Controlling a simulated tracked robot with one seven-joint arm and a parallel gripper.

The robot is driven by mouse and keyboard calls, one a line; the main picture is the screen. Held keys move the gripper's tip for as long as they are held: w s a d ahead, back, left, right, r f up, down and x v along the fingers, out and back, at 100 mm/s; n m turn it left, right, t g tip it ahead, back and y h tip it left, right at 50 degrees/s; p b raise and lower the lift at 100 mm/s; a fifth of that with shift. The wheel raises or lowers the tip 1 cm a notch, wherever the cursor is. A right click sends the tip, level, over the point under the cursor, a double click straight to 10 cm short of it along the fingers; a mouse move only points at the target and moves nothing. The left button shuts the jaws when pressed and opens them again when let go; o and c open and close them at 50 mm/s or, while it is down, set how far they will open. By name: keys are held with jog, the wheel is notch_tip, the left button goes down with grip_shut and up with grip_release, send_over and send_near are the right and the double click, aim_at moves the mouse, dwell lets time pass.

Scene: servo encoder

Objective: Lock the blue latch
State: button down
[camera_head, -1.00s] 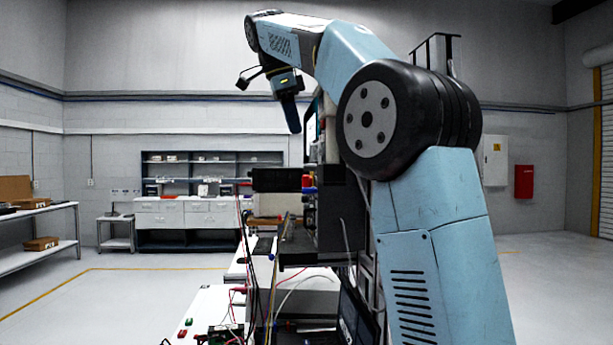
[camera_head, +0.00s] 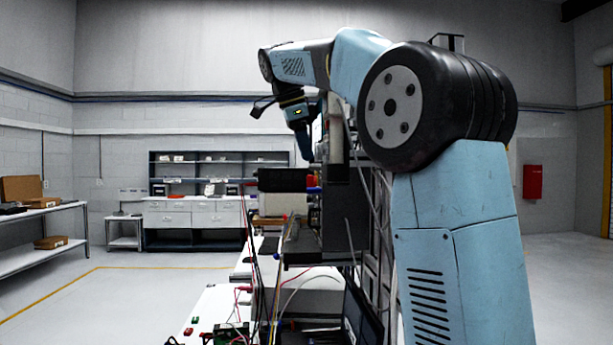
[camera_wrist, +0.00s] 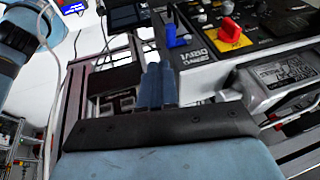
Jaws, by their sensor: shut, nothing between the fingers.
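The blue latch (camera_wrist: 173,36) shows in the wrist view as an upright blue piece on the black and grey panel of a device. My gripper (camera_wrist: 158,68) is shut and empty, its two blue-grey fingers close together. In the wrist view the fingertips are just below and left of the latch, with a gap in the picture. In the head view my gripper (camera_head: 307,158) points down above the equipment on the bench. A small blue spot (camera_head: 314,189) shows below it there; I cannot tell if it is the latch.
A red knob on a yellow plate (camera_wrist: 230,32) sits right of the latch, with a grey metal-framed unit (camera_wrist: 278,75) below it. Cables hang over the white bench (camera_head: 215,305). A dark monitor (camera_head: 362,318) stands at the bench's right. The floor on the left is open.

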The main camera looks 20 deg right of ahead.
aim_at(312, 188)
jog(key=w+f, duration=0.1)
jog(key=f, duration=0.1)
jog(key=w+d+f, duration=0.1)
jog(key=f, duration=0.3)
jog(key=shift+w+d+f, duration=0.2)
jog(key=shift+w+d, duration=0.1)
jog(key=shift+w, duration=0.1)
